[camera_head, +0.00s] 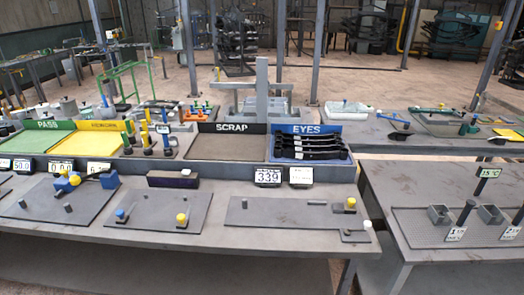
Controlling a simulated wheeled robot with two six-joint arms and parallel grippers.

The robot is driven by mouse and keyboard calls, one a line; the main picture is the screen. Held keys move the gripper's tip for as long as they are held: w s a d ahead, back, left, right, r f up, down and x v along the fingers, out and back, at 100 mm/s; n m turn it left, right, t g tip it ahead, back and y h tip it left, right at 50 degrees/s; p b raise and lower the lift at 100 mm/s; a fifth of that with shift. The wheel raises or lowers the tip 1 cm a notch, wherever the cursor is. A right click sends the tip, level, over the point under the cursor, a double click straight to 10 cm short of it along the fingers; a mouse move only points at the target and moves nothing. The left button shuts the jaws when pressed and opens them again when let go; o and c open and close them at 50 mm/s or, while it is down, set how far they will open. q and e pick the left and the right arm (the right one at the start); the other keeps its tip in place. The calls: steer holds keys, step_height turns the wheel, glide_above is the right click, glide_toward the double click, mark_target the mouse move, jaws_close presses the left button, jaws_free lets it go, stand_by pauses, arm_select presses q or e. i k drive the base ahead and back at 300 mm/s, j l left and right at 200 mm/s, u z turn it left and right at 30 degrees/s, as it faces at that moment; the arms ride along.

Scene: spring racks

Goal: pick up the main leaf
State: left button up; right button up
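Neither of my grippers shows in the head view.
The empty SCRAP compartment (228,147) is left of EYES, then the yellow (72,143) and green PASS (35,140) trays. In front are fixture plates with pegs (290,214), a display reading 339 (267,176) and a dark block (172,180). A table with posts (440,250) stands right.

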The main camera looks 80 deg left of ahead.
mark_target(278, 152)
steer(key=u, duration=1.95)
steer(key=i+u, duration=0.15)
steer(key=u, duration=0.15)
steer(key=i+l+u, duration=0.1)
steer(key=u, duration=0.15)
steer(key=i+l, duration=0.2)
steer(key=i+j, duration=0.05)
steer(key=i, duration=0.05)
